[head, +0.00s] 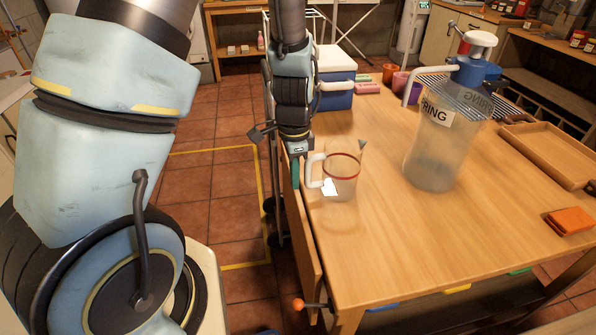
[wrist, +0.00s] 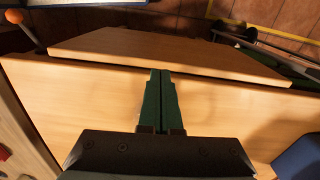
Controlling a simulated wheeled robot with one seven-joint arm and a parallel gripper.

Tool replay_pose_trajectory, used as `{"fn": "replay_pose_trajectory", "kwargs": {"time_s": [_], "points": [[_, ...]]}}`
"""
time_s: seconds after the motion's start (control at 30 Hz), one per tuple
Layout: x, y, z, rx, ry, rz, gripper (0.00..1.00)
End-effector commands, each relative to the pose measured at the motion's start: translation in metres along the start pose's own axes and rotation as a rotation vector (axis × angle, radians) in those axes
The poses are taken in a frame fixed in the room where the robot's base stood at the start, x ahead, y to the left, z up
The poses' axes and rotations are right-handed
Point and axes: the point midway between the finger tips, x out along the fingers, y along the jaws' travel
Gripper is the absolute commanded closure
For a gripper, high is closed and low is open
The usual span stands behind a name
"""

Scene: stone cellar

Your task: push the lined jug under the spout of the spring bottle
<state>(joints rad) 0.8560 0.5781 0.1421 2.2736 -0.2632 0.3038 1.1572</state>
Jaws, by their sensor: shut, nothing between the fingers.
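The lined jug (head: 342,172) is clear, with a red line round its upper part and a white handle on its left. It stands upright near the table's left edge. The spring bottle (head: 432,150) is a large clear bottle with a blue and white pump top, right of and behind the jug. Its white spout (head: 418,76) points left and bends down, apart from the jug. My gripper (head: 295,178) points down just left of the jug's handle; whether they touch is unclear. In the wrist view its green fingers (wrist: 161,73) are together and empty; the jug does not show there.
A blue and white cool box (head: 335,88) stands at the table's far left, with cups behind the bottle. The tabletop (head: 400,235) between jug, bottle and front edge is clear.

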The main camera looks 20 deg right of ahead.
Motion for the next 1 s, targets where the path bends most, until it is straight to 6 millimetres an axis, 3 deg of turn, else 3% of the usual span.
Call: {"fn": "replay_pose_trajectory", "kwargs": {"time_s": [0.57,1.0], "points": [[-0.001,0.0,-0.017,0.004,0.0,0.0,1.0],[0.001,0.0,-0.127,0.003,0.001,-0.001,1.0]]}}
